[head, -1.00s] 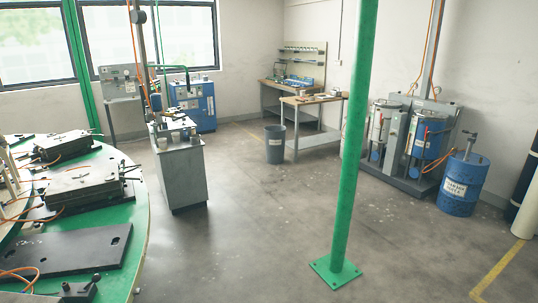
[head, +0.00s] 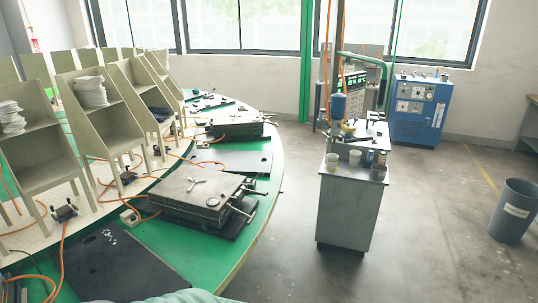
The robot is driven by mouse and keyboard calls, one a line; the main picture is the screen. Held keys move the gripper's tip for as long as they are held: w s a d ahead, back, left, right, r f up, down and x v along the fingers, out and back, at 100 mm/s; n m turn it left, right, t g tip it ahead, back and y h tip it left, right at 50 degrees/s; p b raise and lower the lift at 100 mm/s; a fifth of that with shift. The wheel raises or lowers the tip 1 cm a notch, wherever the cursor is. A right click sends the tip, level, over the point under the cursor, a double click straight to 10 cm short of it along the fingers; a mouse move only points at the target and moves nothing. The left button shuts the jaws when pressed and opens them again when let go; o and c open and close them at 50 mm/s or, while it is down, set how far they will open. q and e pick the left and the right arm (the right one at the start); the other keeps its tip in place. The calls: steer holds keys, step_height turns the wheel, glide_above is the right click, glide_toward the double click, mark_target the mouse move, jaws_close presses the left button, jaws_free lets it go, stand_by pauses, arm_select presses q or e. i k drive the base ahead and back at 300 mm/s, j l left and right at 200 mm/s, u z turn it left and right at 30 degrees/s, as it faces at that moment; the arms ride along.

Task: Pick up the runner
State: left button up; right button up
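I cannot make out anything that is clearly the runner. The green carousel table (head: 262,215) fills the left half of the head view. A flat black plate (head: 105,262) lies at the near left of the table. White stacked pieces lie on the shelves of the beige racks (head: 92,92). A pale teal shape shows at the bottom edge, too cut off to identify. Neither of my grippers is in view.
A grey cabinet (head: 345,215) with cups and tools on top stands right of the carousel. Behind it is a blue machine (head: 417,108). A grey bin (head: 514,210) stands at the right. Orange hoses cross the table.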

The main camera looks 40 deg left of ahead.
mark_target(194, 180)
steer(key=i+u, duration=0.2)
steer(key=i, duration=0.5)
steer(key=i+u, duration=0.15)
steer(key=i, duration=0.5)
steer(key=i+l+u, duration=0.2)
steer(key=i, duration=0.5)
